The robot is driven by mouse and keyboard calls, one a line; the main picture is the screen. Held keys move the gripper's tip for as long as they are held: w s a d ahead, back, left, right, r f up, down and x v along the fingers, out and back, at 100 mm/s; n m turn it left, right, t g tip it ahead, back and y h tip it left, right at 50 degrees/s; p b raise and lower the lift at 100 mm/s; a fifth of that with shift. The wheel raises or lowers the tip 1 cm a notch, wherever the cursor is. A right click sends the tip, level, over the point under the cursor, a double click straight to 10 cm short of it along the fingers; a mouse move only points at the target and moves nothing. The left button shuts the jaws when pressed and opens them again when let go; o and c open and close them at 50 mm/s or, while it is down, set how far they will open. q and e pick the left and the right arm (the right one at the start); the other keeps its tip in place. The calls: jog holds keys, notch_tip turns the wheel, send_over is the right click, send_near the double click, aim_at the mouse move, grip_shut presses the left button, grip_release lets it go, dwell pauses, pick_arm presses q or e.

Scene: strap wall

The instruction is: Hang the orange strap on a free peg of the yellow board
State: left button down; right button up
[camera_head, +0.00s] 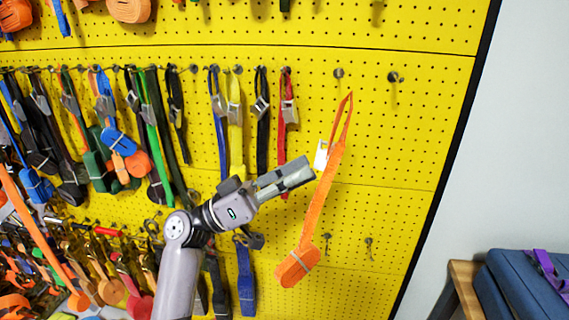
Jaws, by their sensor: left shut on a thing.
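The orange strap (318,210) hangs in front of the yellow board (420,130), with a narrow loop at its top and a bundled roll at its bottom. My left gripper (311,166) is shut on it near a white tag, below the loop. The loop's tip is just below and right of a bare peg (338,73); I cannot tell the distance between them in depth. Another bare peg (393,77) is further right. My right gripper is not in view.
A red strap (289,115), a yellow strap (235,120) and several others hang left of the bare pegs. More straps crowd the lower left. Lower pegs (369,242) look bare.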

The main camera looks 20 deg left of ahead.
pick_arm(q)
jog(key=w+a+r+g+b, duration=0.1)
jog(key=w+a+b, duration=0.1)
jog(key=w, duration=0.6)
jog(key=shift+w+a+h, duration=0.2)
jog(key=shift+a+h, duration=0.2)
jog(key=shift+a, duration=0.3)
dwell(1.2)
dwell(0.5)
jog(key=c, duration=1.5)
grip_release()
